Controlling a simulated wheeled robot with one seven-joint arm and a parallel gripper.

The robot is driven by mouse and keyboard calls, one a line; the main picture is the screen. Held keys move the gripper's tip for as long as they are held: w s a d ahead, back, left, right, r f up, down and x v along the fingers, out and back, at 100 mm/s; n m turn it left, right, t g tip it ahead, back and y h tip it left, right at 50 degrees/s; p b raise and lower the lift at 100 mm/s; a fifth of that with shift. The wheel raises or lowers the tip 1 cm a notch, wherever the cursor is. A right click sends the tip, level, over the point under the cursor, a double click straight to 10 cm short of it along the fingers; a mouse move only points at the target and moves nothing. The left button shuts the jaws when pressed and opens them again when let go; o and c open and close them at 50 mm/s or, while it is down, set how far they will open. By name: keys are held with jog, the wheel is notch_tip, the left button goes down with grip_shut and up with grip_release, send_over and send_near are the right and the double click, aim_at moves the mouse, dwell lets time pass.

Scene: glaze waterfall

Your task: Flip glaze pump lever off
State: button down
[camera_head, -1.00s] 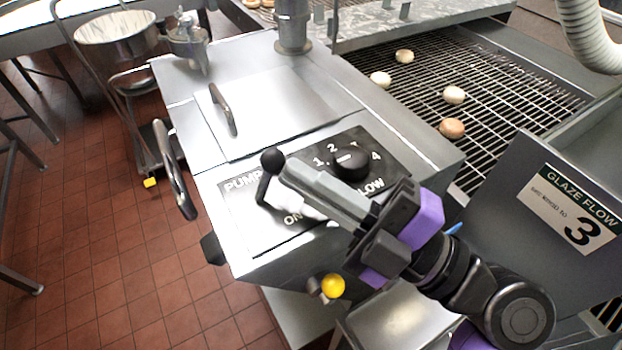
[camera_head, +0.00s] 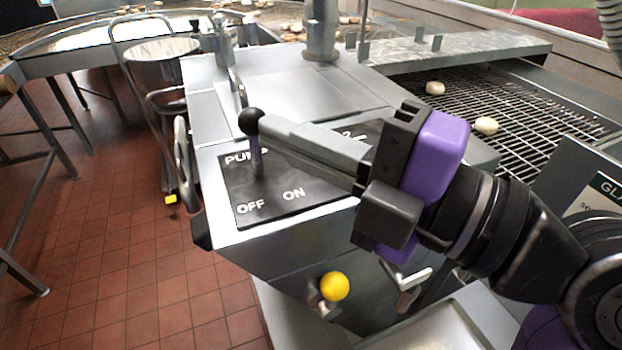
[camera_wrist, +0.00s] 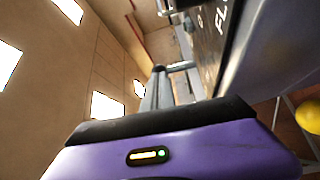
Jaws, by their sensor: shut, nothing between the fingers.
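The pump lever (camera_head: 256,153), a dark shaft with a black ball knob, rises from the black panel (camera_head: 290,205) marked PUMP, OFF and ON. It stands close to upright, tilted slightly left, toward the OFF side. My gripper (camera_head: 266,134) is shut and empty, reaching in from the right. Its grey fingertips are at the lever's right side, just below the knob; I cannot tell whether they touch it. The fingers also show in the wrist view (camera_wrist: 168,80), where I cannot make out the lever. My fingers and wrist hide most of the flow dial area.
A yellow ball handle (camera_head: 334,286) sticks out below the panel. A metal loop handle (camera_head: 183,160) is on the machine's left side. A wire conveyor (camera_head: 500,100) with doughnuts lies right, behind my wrist. Open tiled floor (camera_head: 110,240) lies left.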

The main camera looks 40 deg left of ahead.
jog(key=n+b, duration=0.1)
jog(key=s+n+h+b, duration=0.1)
jog(key=shift+s+a+h+b, duration=0.2)
jog(key=shift+a+h+b, duration=0.05)
jog(key=shift+h+b, duration=0.05)
jog(key=shift+r+t, duration=0.2)
jog(key=shift+t, duration=0.1)
jog(key=v, duration=0.7)
jog(key=shift+d, duration=0.4)
jog(key=shift+w, duration=0.1)
